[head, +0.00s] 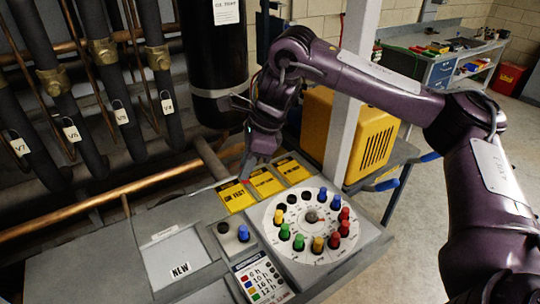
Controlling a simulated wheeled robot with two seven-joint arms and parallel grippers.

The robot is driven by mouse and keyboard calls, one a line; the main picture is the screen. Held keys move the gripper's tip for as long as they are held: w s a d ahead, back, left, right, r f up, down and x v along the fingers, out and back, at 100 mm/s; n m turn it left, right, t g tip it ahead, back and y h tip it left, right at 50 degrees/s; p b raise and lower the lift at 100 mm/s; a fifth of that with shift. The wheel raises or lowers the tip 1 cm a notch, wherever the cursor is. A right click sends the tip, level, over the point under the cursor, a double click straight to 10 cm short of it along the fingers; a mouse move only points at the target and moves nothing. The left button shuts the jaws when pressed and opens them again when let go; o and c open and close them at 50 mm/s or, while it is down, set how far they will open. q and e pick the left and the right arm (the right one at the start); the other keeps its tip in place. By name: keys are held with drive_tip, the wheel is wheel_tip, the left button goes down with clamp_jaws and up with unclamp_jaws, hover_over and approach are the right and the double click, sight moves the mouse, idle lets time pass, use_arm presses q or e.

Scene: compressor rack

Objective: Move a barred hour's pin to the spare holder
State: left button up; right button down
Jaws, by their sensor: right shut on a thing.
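The round white dial (262,220) lies on the grey panel with blue, red, yellow and green pins around its rim and a dark knob (312,216) in the middle. Dark empty holes (292,197) show at its upper left. A small two-place holder (231,245) left of the dial has one dark empty hole (223,228) and a blue pin (243,232). My right gripper (246,177) points down over the leftmost yellow card, shut on a small red thing (244,181), mostly hidden, perhaps a pin. My left gripper is not in view.
Yellow cards (266,183) lie behind the dial. A colour legend card (262,279) stands in front, and a plate marked NEW (181,268) lies left. Pipes with valve tags and a black cylinder (215,60) stand behind. A pale post (350,90) rises behind the dial.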

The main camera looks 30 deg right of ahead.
drive_tip(key=a+f+b, duration=0.2)
drive_tip(key=f, duration=0.1)
drive_tip(key=a+f+n+b, duration=0.1)
drive_tip(key=a+f+b, duration=0.1)
drive_tip(key=a, duration=0.1)
drive_tip(key=a+f+n+b, duration=0.1)
drive_tip(key=a+f+b, duration=0.1)
drive_tip(key=f, duration=0.1)
drive_tip(key=shift+s+a+f+g+y+b, duration=0.15)
drive_tip(key=shift+s+f+g+y+b, duration=0.15)
drive_tip(key=shift+s+f+g, duration=0.1)
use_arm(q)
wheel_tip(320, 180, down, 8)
use_arm(e)
drive_tip(key=shift+r, duration=0.1)
use_arm(q)
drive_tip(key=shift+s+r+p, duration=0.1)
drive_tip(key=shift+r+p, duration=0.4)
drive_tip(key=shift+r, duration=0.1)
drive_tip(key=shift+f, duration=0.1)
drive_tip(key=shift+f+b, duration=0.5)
drive_tip(key=shift+b, duration=0.1)
use_arm(e)
drive_tip(key=shift+f, duration=0.85)
drive_tip(key=shift+f, duration=0.15)
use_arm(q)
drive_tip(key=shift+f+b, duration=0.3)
use_arm(e)
drive_tip(key=shift+f, duration=0.4)
